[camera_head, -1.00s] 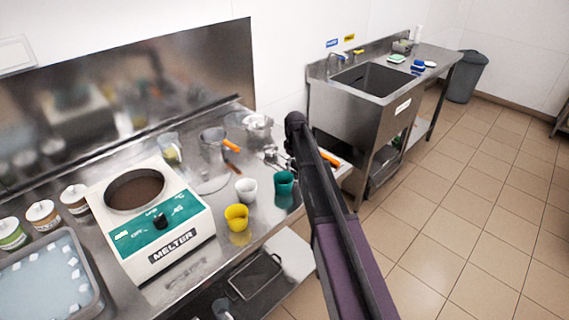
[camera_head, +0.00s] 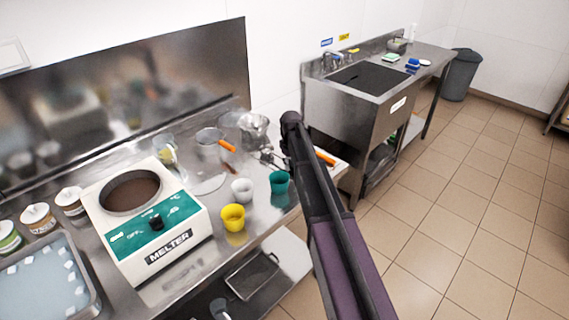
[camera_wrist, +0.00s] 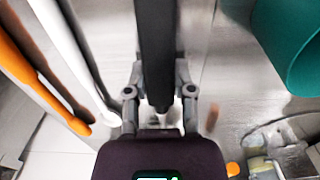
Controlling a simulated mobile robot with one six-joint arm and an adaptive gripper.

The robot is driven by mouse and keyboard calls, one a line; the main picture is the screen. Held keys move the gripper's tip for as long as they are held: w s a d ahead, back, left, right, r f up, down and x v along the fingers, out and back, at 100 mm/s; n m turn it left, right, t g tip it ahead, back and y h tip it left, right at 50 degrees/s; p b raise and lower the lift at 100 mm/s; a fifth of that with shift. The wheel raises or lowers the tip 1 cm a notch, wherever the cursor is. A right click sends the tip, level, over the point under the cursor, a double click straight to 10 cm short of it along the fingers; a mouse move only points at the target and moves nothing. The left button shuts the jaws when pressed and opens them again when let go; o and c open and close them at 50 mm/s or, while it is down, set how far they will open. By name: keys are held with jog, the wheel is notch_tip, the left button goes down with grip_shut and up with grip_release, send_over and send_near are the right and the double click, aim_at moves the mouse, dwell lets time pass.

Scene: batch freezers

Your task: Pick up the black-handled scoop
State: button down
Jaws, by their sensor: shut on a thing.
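In the wrist view, my gripper (camera_wrist: 158,100) is shut on the black handle of the scoop (camera_wrist: 155,40). The handle runs up out of the top of the picture between the two fingers. The scoop's bowl cannot be made out. The metal counter lies beneath, and I cannot tell whether the scoop is lifted clear of it. In the head view, my own arm hides the gripper and the scoop at the counter's right end.
A green cup (camera_head: 279,183) stands close to the gripper, also in the wrist view (camera_wrist: 295,45). Orange-handled (camera_wrist: 40,85) and white-handled (camera_wrist: 75,60) tools lie left there. White (camera_head: 242,191) and yellow (camera_head: 233,217) cups, a metal pot (camera_head: 253,128) and the melter (camera_head: 165,245) stand nearby.

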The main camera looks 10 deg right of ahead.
jog(key=shift+r, duration=0.15)
notch_tip(320, 180, up, 10)
jog(key=p, duration=1)
dwell(0.6)
notch_tip(320, 180, up, 7)
jog(key=p, duration=0.8)
send_over(290, 162)
jog(key=shift+r, duration=0.1)
jog(key=shift+b, duration=0.3)
